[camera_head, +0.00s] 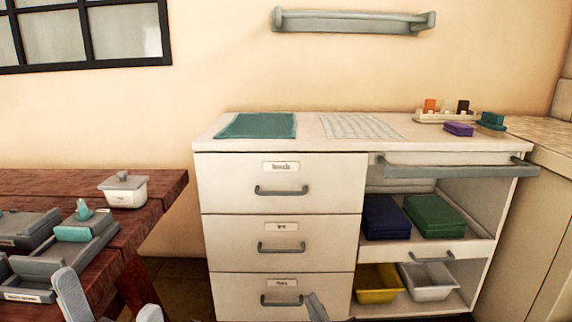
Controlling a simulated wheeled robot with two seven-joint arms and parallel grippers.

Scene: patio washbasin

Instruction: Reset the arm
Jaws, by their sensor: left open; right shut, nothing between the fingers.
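My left gripper (108,294) shows at the bottom left, its two grey fingers spread apart with nothing between them. It is in front of the wooden table's right side. My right gripper (317,307) shows only as a small grey tip at the bottom edge, in front of the lowest drawer (235,290). It is shut and holds nothing. Most of both arms is out of view.
A white cabinet (215,180) bears a green cloth (258,125), a grid sheet (360,127) and small coloured items. Its open shelves hold blue (385,217) and green (433,215) bundles and two bins. A wooden table (160,188) with grey trays and a lidded white pot (124,192) stands left.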

